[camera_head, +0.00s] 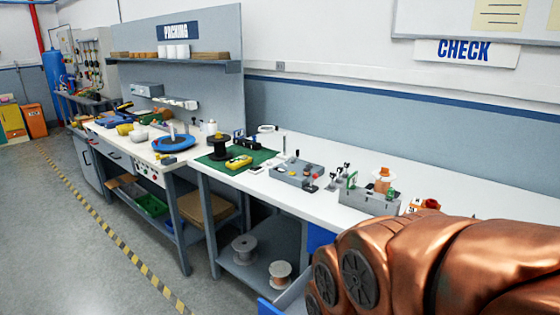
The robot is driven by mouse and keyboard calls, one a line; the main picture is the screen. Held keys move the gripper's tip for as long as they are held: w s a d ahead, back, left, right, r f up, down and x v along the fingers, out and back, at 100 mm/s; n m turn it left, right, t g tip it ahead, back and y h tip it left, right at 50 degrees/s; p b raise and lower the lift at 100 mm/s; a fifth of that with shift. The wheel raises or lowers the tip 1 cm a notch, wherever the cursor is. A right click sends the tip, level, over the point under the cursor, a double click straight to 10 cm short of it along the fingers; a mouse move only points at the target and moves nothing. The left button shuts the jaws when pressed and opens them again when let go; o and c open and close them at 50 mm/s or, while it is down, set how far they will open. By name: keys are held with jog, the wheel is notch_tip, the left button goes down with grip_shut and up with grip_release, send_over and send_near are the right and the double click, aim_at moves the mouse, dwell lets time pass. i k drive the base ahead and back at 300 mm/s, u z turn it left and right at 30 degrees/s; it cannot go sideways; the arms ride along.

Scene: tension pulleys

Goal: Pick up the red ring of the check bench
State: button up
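The white check bench (352,172) runs along the wall under the CHECK sign, from the middle of the view to the right. A small red object (432,204) shows at its right, just above the edge of my copper-coloured arm. I cannot tell whether it is a ring. Another small red piece (311,188) is at the front of a grey block (297,171). No clear red ring can be made out. My arm fills the lower right and hides part of the bench. My gripper is not in view.
A grey fixture box (370,200) with an orange-topped part stands on the bench. A green mat (236,160) with a black spool lies at its left end. The packing bench (112,134) stands further left. Spools sit on the lower shelf. The floor at left is open.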

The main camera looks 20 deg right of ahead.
aim_at(432, 204)
jog(key=z, duration=3.4)
jog(key=i, duration=1.75)
jog(key=u, duration=3.3)
